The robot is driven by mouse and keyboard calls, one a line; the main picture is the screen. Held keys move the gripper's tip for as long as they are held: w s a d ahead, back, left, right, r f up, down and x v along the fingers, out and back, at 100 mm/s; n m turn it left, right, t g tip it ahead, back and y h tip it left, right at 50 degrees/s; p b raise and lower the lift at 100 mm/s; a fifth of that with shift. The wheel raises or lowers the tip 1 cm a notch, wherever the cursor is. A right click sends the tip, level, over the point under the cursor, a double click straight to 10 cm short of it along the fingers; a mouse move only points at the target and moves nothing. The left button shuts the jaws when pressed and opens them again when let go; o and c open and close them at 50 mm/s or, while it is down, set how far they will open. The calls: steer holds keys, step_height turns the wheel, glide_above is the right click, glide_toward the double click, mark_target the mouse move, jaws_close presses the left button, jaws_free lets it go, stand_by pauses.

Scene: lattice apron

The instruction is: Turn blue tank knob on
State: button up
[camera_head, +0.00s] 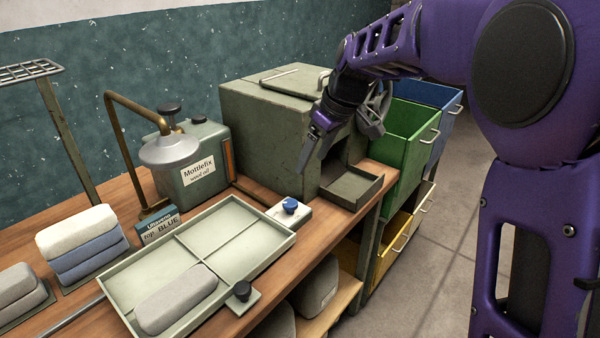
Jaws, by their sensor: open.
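The blue knob (290,205) sits on a small pale plate at the far right corner of a shallow pale green tray (222,222), which is divided into compartments. I cannot tell its setting. A black knob (242,290) sits on a similar plate at the tray's near right corner. My gripper (337,150) is open and empty, above and to the right of the blue knob, in front of a green metal box (262,135). It is apart from the knob. One finger points down and left; the other is partly hidden by the wrist.
A grey block (178,299) lies in the tray. A lamp-like metal head (170,150) hangs beside a green can (204,170) marked Mottlefix. A small sign (158,226) reads BLUE. Stacked blocks (82,243) stand left.

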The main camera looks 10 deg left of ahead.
mark_target(291, 202)
steer(key=b+x, duration=0.1)
steer(key=x, duration=1.4)
steer(key=shift+s+a+f+b, duration=0.15)
steer(key=shift+f+b, duration=0.1)
steer(key=shift+b, duration=0.15)
steer(key=shift+c, duration=0.2)
jaws_close()
